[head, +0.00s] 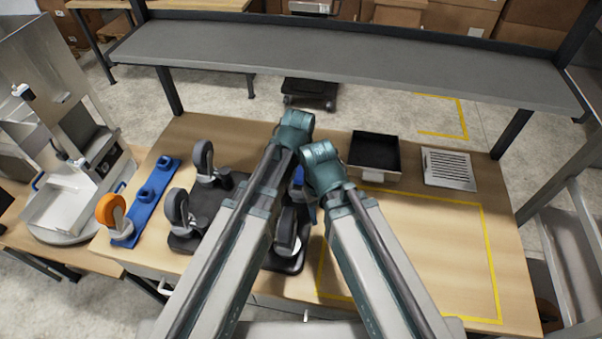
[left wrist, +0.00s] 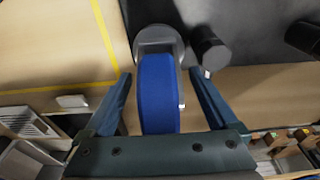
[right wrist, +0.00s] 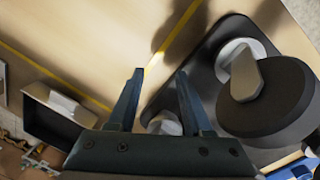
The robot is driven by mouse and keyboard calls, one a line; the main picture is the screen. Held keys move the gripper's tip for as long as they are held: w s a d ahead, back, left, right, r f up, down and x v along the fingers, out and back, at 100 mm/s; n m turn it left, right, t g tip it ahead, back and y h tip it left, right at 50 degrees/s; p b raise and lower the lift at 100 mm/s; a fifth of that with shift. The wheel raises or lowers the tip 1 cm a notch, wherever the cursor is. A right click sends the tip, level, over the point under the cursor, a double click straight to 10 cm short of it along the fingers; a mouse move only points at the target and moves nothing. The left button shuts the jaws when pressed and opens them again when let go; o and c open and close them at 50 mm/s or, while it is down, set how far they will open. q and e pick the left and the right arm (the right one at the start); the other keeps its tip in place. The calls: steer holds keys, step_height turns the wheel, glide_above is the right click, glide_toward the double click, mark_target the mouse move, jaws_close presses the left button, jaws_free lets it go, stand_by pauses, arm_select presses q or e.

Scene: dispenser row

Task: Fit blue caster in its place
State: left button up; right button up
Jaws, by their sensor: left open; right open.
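The blue caster (left wrist: 158,95) stands between the open fingers of my left gripper (left wrist: 160,75) in the left wrist view. Its grey mount is at the edge of the black base (left wrist: 250,25); whether it is seated cannot be told. In the head view only a sliver of the blue caster (head: 298,177) shows between my arms. The black base (head: 232,200) lies mid-table, partly covered by my left arm. My right gripper (right wrist: 160,74) is open and empty over the base's edge, with a black caster (right wrist: 268,95) to its right.
Black casters (head: 203,160) stand on the base. A blue rail (head: 150,205) with an orange caster (head: 112,212) lies at left. A black bin (head: 374,153) and a slotted plate (head: 448,168) sit at back right. The yellow-outlined area (head: 440,240) looks clear. A grey shelf (head: 330,62) spans above.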

arm_select(q)
steer(key=r+p, duration=0.4)
steer(key=s+r+p, duration=0.1)
steer(key=r+p, duration=0.3)
steer(key=r, duration=0.1)
steer(key=r+p, duration=0.4)
steer(key=p, duration=0.1)
steer(key=shift+s+a+r, duration=0.2)
steer(key=shift+s, duration=0.2)
arm_select(e)
step_height(320, 180, up, 13)
steer(key=shift+r, duration=0.2)
arm_select(q)
steer(key=shift+s+f, duration=0.15)
arm_select(e)
steer(key=shift+s+f, duration=0.1)
steer(key=shift+s, duration=0.05)
